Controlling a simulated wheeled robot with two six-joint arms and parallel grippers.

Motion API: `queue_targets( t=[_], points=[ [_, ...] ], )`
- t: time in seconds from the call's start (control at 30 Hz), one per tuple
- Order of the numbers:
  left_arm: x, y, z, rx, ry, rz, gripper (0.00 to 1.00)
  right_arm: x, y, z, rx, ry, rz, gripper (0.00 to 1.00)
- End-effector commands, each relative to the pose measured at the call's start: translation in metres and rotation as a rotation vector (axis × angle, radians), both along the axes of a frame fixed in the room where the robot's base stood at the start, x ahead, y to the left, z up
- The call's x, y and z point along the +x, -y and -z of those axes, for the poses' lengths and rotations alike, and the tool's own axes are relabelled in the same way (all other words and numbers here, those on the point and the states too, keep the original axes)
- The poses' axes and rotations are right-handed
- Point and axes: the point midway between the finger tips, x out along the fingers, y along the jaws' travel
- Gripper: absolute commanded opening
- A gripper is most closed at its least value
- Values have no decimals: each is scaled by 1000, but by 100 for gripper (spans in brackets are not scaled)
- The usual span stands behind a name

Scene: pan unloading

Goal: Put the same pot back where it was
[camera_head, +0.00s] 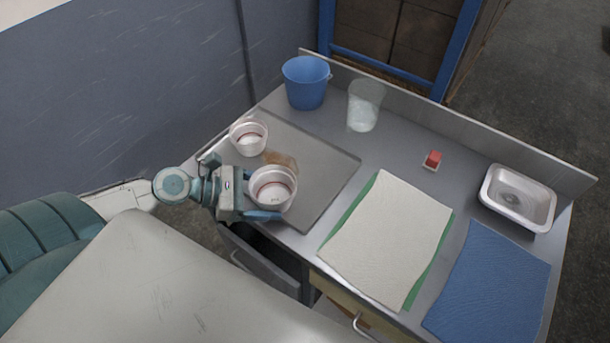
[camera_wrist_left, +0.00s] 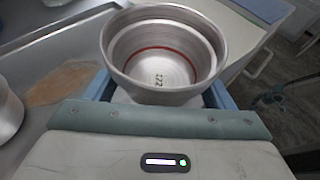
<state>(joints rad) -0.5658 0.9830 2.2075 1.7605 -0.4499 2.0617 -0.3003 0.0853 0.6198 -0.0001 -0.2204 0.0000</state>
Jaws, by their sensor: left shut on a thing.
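A light metal pot (camera_head: 272,186) with a red ring inside is held by my left gripper (camera_head: 266,206), over the near left part of the grey tray (camera_head: 325,179). In the left wrist view the same pot (camera_wrist_left: 163,84) sits upright between the blue fingers of the gripper (camera_wrist_left: 160,95). Whether the pot touches the tray is hidden. A second, similar pot (camera_head: 248,136) stands on the tray's far left part. A brownish stain (camera_head: 281,160) lies on the tray between the two pots. My right gripper does not show.
A blue bucket (camera_head: 306,82) and a clear container (camera_head: 364,106) stand at the back. A red block (camera_head: 433,160), white cloth (camera_head: 385,240), blue cloth (camera_head: 487,286) and white basin (camera_head: 517,196) lie to the right. An open drawer (camera_head: 262,262) is below the front edge.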

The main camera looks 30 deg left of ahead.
Motion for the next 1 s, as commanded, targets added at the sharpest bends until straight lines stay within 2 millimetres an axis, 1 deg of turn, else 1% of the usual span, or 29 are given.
queue_targets(
  t=[0.03,0.13,0.33,0.5,0.63,0.73,0.83,1.0],
  points=[
    [9,2,-1,-7,8,-5,50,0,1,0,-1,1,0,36],
    [24,5,0,-7,4,-7,50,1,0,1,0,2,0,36],
    [58,11,1,-7,4,-7,50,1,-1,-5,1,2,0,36],
    [90,18,3,-7,2,-6,50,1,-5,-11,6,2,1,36],
    [111,22,6,-5,0,-4,50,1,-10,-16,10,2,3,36],
    [121,24,9,-4,-1,-2,50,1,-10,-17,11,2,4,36],
    [125,25,12,-3,-4,-2,50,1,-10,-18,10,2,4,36],
    [124,25,33,-5,-6,-2,50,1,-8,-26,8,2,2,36]
  ],
)
